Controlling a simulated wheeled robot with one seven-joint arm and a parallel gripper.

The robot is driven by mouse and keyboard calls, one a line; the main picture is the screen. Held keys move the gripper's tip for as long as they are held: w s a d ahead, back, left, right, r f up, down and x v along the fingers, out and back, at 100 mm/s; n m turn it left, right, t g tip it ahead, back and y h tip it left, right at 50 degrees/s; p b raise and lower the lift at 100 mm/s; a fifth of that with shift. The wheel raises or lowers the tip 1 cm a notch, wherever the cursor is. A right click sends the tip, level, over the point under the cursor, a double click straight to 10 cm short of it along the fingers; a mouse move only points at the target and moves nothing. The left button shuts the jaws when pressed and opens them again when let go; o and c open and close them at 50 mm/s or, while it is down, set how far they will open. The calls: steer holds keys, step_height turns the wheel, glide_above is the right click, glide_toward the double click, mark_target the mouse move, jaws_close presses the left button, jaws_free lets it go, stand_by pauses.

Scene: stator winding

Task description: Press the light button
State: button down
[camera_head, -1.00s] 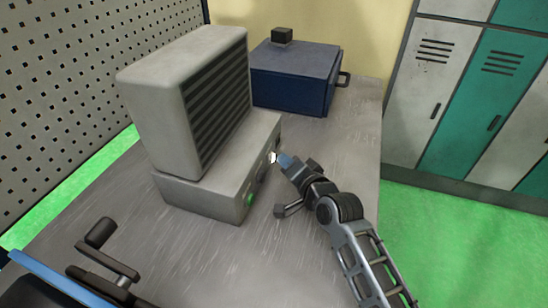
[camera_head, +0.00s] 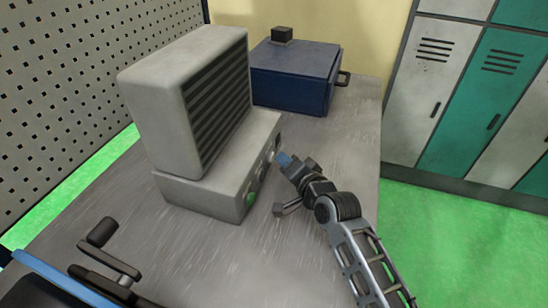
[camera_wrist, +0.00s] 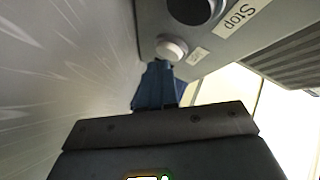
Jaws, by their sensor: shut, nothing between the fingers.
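The grey control unit (camera_head: 200,192) stands on the workbench, with buttons along its right-hand face. In the wrist view a round white button (camera_wrist: 171,47) sits on that face, close to a black round button (camera_wrist: 190,10) with a "Stop" label. My gripper (camera_head: 283,159) is shut and empty, its blue fingertips at the panel's far part. In the wrist view the shut gripper (camera_wrist: 158,72) points at the white button, its tips right at the button's lower edge. I cannot tell if they touch. A green button (camera_head: 250,198) is at the panel's near end.
A slatted grey housing (camera_head: 190,100) stands on the unit. A blue box (camera_head: 295,75) with a dark handle is behind it. A black crank (camera_head: 105,250) is at the near left. The bench (camera_head: 340,130) is clear to the right of my arm. Lockers stand beyond.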

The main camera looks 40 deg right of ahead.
steer(key=shift+s+d, duration=0.35)
steer(key=shift+s, duration=0.15)
steer(key=shift+s+b, duration=0.1)
steer(key=shift+b, duration=0.2)
steer(key=shift+s+d+f+b, duration=0.1)
steer(key=shift+s+d+b, duration=0.55)
steer(key=shift+s, duration=0.3)
steer(key=shift+s+d+f+b, duration=0.1)
steer(key=shift+s+d+b, duration=0.45)
steer(key=shift+s, duration=0.35)
steer(key=shift+s+d+r, duration=0.2)
steer(key=shift+s+d, duration=0.25)
steer(key=shift+s, duration=0.1)
